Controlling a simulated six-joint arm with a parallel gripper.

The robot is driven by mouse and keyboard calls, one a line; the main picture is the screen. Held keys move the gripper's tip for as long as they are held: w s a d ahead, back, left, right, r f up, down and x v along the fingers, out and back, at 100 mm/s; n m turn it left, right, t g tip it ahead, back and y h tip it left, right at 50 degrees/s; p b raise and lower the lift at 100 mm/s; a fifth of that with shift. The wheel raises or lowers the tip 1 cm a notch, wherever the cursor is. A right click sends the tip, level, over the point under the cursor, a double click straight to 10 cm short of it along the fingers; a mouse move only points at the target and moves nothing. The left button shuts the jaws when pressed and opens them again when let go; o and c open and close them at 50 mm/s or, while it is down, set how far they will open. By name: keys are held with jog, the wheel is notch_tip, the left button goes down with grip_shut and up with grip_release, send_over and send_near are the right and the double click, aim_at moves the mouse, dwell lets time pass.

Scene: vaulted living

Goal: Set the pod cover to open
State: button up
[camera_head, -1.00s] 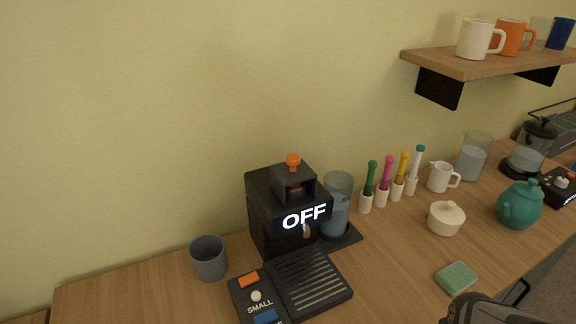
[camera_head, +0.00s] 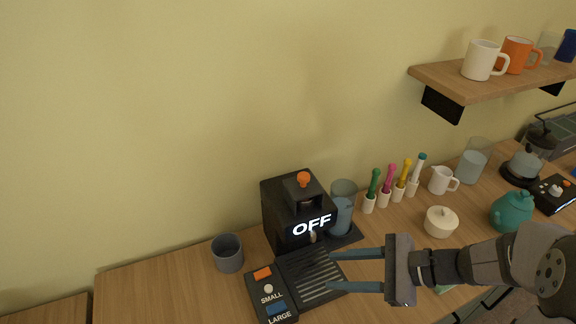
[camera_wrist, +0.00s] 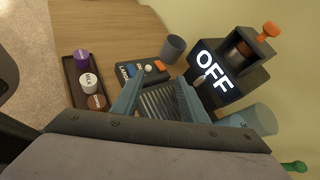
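The black coffee machine (camera_head: 283,212) stands against the wall with "OFF" lit on its front. Its pod cover (camera_head: 303,188) is on top and carries an orange knob (camera_head: 303,179). The knob also shows in the wrist view (camera_wrist: 271,29), with the pod cover (camera_wrist: 243,47) beside it. I cannot tell for certain whether the cover is open or closed. My gripper (camera_head: 357,270) is open and empty, its two blue-grey fingers apart, in front of and to the right of the machine, near the drip tray (camera_head: 322,292). The gripper does not touch the cover.
A button panel (camera_head: 269,290) and grey cup (camera_head: 228,253) lie left of the drip tray. A shelf (camera_head: 470,78) juts out at upper right. A pod tray (camera_wrist: 72,92) shows in the wrist view.

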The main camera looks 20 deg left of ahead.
aim_at(304, 175)
jog(key=w+a+r+m+y, duration=0.1)
jog(key=w+a+r+y, duration=0.1)
jog(key=w+a+r, duration=0.1)
jog(key=w+a+r+m+y, duration=0.1)
jog(key=w+a+r+y, duration=0.1)
jog(key=w, duration=0.4)
jog(key=w+a+r+m+t+y, duration=0.1)
jog(key=w+a+r+m, duration=0.1)
jog(key=w+a+r, duration=0.2)
jog(key=shift+w+a+r+y+b, duration=0.2)
jog(key=shift+a+r+y+b, duration=0.15)
jog(key=shift+r, duration=0.25)
jog(key=shift+w+a+r, duration=0.1)
jog(key=shift+a+r, duration=0.05)
jog(key=shift+a, duration=0.25)
jog(key=shift+a, duration=0.1)
jog(key=a+p, duration=0.2)
jog(key=a, duration=0.3)
jog(key=shift+a+r, duration=0.1)
jog(key=shift+a, duration=0.15)
jog(key=shift+a+p, duration=0.45)
jog(key=shift+a, duration=0.35)
grip_shut()
